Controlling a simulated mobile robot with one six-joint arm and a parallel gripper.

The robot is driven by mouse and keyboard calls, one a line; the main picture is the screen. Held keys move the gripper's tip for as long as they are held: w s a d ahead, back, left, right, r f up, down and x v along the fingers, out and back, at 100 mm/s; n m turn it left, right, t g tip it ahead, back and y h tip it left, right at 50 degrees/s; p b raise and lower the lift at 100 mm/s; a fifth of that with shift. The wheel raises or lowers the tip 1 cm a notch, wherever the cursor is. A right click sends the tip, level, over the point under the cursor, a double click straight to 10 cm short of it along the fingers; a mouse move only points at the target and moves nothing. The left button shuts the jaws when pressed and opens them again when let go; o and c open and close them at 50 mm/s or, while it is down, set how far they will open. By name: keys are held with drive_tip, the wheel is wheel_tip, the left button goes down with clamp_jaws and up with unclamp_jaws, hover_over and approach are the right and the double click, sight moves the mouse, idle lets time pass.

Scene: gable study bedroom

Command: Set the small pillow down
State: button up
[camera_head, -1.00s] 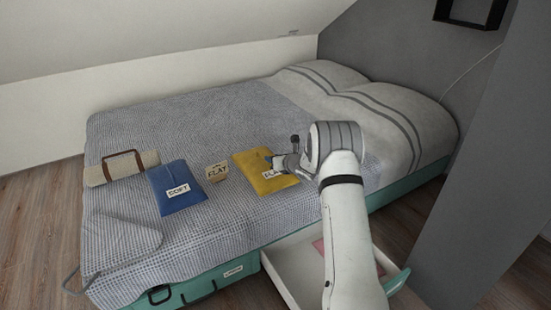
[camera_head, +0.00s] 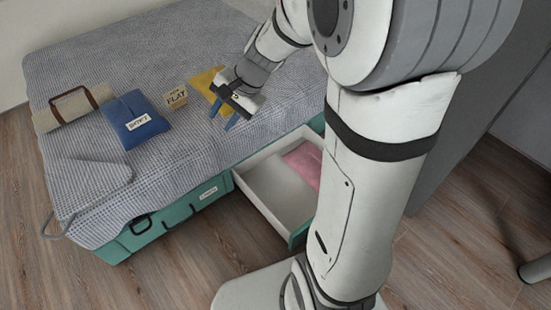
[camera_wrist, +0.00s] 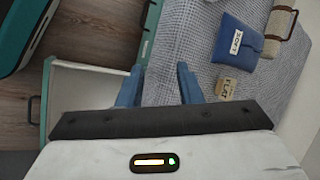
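My gripper (camera_head: 223,115) is above the near part of the bed, in front of the yellow pouch (camera_head: 203,82), which it partly covers. In the wrist view its two blue fingers (camera_wrist: 160,86) are apart with nothing between them. A pink, cushion-like thing (camera_head: 303,166) lies in the open white drawer (camera_head: 262,178) under the bed, partly behind my arm. I cannot tell whether it is the small pillow. A blue pouch labelled SOFT (camera_head: 134,120) lies flat on the bed; it also shows in the wrist view (camera_wrist: 238,42).
A small tan block labelled FLAT (camera_head: 175,97) stands between the pouches. A rolled beige mat with a brown strap (camera_head: 72,107) lies at the bed's left. Wooden floor (camera_head: 190,275) is clear in front.

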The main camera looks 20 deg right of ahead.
drive_tip(key=s+d+n+h, duration=0.2)
drive_tip(key=s+d+n, duration=0.1)
drive_tip(key=s, duration=0.5)
drive_tip(key=s+d+n+g+h, duration=0.1)
drive_tip(key=s+d+n+h, duration=0.2)
drive_tip(key=s+n, duration=0.3)
drive_tip(key=s, duration=0.3)
drive_tip(key=shift+d+f+h, duration=0.2)
drive_tip(key=shift+d+h, duration=0.1)
drive_tip(key=shift+w, duration=0.1)
wheel_tip(320, 180, up, 33)
drive_tip(key=t+p, duration=0.1)
drive_tip(key=p, duration=2.9)
drive_tip(key=shift+d+r, duration=0.15)
